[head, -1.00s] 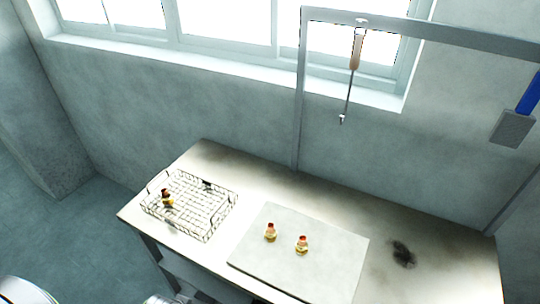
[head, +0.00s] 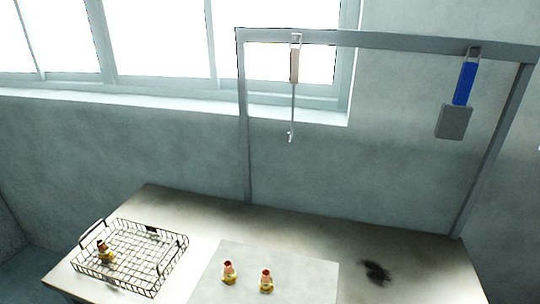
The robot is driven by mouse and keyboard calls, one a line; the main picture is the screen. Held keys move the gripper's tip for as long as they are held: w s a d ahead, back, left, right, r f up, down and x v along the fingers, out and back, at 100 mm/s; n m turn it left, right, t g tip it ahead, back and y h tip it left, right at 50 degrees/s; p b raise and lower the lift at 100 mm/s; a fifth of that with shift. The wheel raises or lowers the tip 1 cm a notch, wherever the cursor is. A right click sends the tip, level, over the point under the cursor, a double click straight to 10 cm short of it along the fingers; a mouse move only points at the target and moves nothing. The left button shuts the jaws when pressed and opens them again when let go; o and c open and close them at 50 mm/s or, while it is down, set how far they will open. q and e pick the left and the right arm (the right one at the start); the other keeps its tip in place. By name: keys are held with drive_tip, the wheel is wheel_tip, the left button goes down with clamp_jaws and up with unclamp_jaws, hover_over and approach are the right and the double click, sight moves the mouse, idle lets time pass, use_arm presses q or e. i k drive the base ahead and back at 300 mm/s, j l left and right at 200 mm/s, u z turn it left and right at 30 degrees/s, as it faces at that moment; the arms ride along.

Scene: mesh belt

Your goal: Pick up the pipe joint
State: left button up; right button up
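In the head view, two small pipe joints stand upright side by side on a pale flat board, the left one (head: 229,273) and the right one (head: 266,280). Each has a reddish top and a yellowish base. A third similar pipe joint (head: 105,252) sits in the wire mesh basket (head: 170,258) at the left of the table, near the basket's left side. Neither of my grippers shows in the head view.
The board (head: 315,270) lies on the worn table (head: 410,262), which has a dark stain at right. A metal frame (head: 400,43) rises behind it. A long thin tool (head: 293,85) and a blue-handled tool (head: 455,115) hang from it.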

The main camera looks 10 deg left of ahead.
sight(105, 253)
drive_tip(key=u, duration=1.55)
